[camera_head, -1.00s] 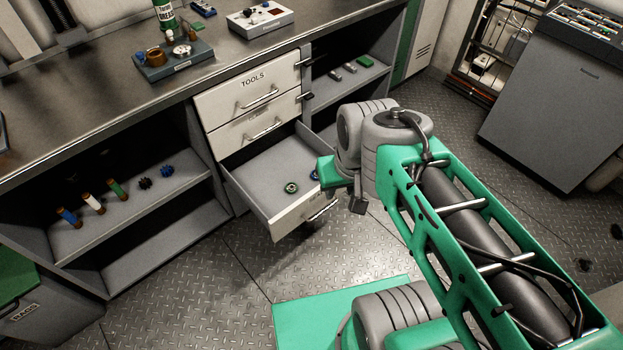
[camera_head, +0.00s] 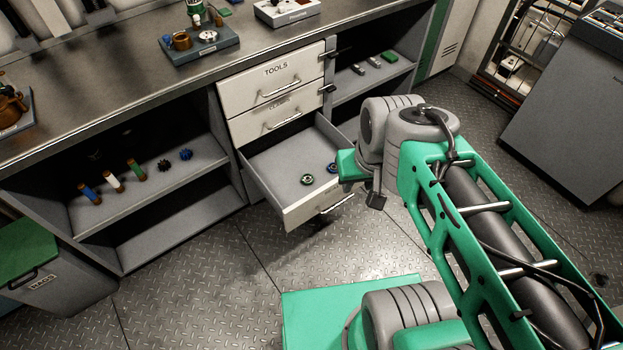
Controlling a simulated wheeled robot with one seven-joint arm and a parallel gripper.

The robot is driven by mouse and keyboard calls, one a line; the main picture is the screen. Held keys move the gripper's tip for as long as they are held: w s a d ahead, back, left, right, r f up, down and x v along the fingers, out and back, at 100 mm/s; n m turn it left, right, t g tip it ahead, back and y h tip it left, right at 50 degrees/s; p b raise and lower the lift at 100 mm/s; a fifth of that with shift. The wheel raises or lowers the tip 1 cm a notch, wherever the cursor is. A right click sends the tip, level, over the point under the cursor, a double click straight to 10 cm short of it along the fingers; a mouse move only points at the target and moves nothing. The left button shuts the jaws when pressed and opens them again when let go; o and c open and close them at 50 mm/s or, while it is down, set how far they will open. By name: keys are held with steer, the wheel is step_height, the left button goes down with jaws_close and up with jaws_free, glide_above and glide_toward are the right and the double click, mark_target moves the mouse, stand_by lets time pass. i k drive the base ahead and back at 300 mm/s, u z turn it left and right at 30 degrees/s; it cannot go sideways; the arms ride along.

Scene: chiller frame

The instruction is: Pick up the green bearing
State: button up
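The green bearing (camera_head: 307,180), a small ring, lies flat on the floor of the open bottom drawer (camera_head: 265,172). A blue bearing (camera_head: 332,168) lies to its right in the same drawer, close to my arm in the picture. My arm reaches from the lower right to the right side of the drawer. The end of my arm shows as a green and grey part beside the drawer. My gripper's fingers cannot be made out, so whether it is open or shut does not show.
Two shut drawers, the upper labelled TOOLS (camera_head: 275,78), sit above the open one. A right shelf (camera_head: 365,80) holds small parts. A rags bin (camera_head: 60,285) stands at lower left.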

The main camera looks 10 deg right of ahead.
mark_target(305, 182)
steer(key=z, duration=1.2)
steer(key=i, duration=1.15)
steer(key=u, duration=3.25)
